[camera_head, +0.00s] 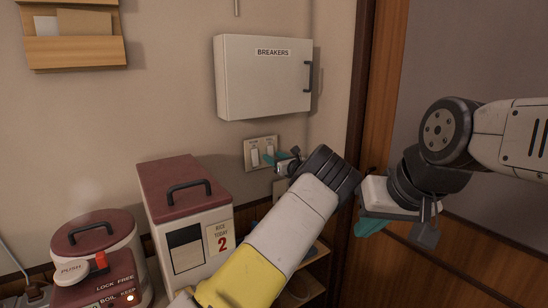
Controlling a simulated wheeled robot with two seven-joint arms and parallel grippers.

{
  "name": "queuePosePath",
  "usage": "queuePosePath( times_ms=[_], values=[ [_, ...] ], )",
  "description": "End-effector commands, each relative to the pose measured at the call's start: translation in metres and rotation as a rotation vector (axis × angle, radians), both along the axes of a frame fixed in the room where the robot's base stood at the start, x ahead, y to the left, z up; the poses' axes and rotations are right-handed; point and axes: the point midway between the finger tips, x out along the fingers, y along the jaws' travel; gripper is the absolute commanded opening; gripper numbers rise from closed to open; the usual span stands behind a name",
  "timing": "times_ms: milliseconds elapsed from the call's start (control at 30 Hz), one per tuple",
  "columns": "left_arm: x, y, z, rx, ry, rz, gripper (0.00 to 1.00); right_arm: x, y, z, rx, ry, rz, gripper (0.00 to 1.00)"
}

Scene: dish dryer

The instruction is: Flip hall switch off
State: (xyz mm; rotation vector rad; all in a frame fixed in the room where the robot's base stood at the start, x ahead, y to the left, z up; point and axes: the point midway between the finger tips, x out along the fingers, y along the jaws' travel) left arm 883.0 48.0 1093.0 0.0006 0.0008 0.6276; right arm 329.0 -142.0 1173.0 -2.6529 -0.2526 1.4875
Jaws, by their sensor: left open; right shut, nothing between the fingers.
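A light switch plate (248,147) with two white rocker switches is on the wall below the breaker box. Small labels on it are too small to read, and I cannot tell which way each rocker is set. My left gripper (281,158) is open, its teal fingertips close to the right-hand rocker (269,149); I cannot tell if they touch. The gripper overlaps the plate's lower right edge. My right gripper (371,228) is shut and empty, pointing down, to the right of the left arm in front of the door frame.
A grey breaker box (262,80) juts from the wall above the switches. Below stand a rice bin (185,215) with a red lid and a hot-water pot (97,240). A wooden letter rack (75,52) hangs at upper left. The door frame (364,95) is on the right.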

Motion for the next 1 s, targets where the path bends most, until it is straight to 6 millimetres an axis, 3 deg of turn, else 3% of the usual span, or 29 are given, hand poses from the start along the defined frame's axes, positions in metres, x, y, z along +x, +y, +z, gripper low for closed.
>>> queuePosePath(
  times_ms=[167, 400, 433, 1000],
  values=[
    [0.0001, 0.0001, 0.0000, 0.000, 0.000, 0.000, 0.47, -0.0001, -0.0001, 0.0002, 0.000, 0.000, 0.000, 0.00],
    [0.0000, 0.0001, -0.0001, 0.000, 0.000, 0.000, 0.02, -0.0001, 0.0000, 0.0001, 0.000, 0.000, 0.000, 0.00],
    [0.0000, 0.0001, -0.0001, 0.000, 0.000, 0.000, 0.00, -0.0001, 0.0000, 0.0001, 0.000, 0.000, 0.000, 0.00],
    [0.0005, 0.0011, -0.0042, 0.073, -0.101, 0.001, 0.00, -0.0001, -0.0001, 0.0000, 0.000, 0.000, 0.000, 0.00]
  ],
)
